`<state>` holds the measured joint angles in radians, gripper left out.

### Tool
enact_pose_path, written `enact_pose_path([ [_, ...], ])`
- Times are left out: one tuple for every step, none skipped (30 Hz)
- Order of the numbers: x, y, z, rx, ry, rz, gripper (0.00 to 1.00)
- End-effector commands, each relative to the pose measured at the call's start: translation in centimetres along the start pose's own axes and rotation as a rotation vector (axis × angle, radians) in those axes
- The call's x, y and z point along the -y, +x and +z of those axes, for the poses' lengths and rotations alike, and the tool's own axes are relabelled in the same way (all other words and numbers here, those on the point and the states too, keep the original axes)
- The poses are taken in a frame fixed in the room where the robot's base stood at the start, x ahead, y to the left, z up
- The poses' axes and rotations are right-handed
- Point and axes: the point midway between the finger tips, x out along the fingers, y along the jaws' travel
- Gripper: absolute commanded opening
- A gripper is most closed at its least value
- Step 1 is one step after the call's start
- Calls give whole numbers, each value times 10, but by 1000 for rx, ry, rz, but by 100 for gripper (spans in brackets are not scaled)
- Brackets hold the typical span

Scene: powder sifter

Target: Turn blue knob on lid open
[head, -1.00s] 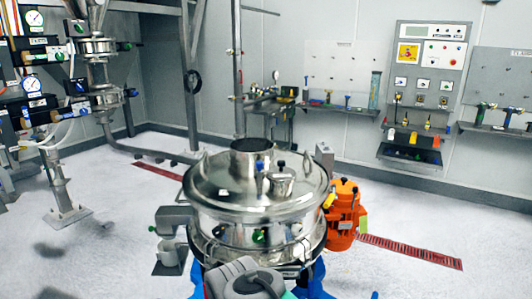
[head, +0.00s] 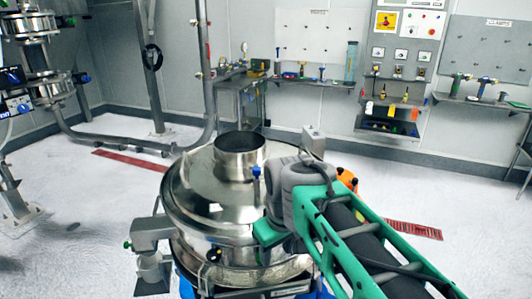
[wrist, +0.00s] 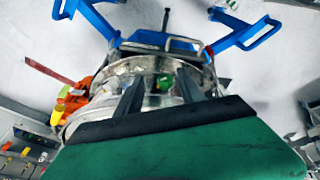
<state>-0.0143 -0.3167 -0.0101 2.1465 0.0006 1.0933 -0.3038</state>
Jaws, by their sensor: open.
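The round steel lid (head: 205,205) tops the sifter in the head view. A small blue knob (head: 256,172) stands on it, right of the open steel neck (head: 238,155) and just left of my grey wrist. My arm covers the lid's right part. In the wrist view my gripper (wrist: 159,76) is open, with its two dark fingers spread apart over the steel sifter (wrist: 125,68). A green knob (wrist: 165,82) shows between the fingers. I cannot make out the blue knob in the wrist view. The fingertips are hidden in the head view.
An orange motor (head: 347,179) is beside the sifter, partly behind my arm. A grey side outlet with a cup (head: 152,268) sticks out at left. Blue frame legs (wrist: 92,20) stand below. A control panel (head: 402,50) and tool shelves line the back wall.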

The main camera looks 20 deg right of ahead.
Motion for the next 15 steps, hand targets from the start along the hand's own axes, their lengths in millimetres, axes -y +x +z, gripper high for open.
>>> enact_pose_path([
  [-12, -35, -36, 22, -88, -7, 46],
  [-19, -49, -54, 38, -152, -14, 46],
  [-28, -65, -78, 54, -237, -23, 46],
  [-34, -76, -95, 68, -300, -32, 46],
  [-40, -86, -113, 79, -364, -41, 46],
  [-48, -98, -134, 95, -450, -54, 46],
  [-53, -106, -149, 105, -514, -65, 46],
  [-58, -113, -164, 115, -577, -76, 46],
  [-64, -120, -181, 127, -657, -92, 46],
  [-67, -124, -192, 135, -713, -104, 46],
  [-71, -128, -201, 141, -766, -115, 46],
  [-74, -130, -212, 149, -829, -130, 46],
  [-76, -131, -218, 153, -871, -140, 46],
  [-77, -132, -223, 156, -907, -148, 46],
  [-79, -133, -228, 161, -945, -158, 46],
])
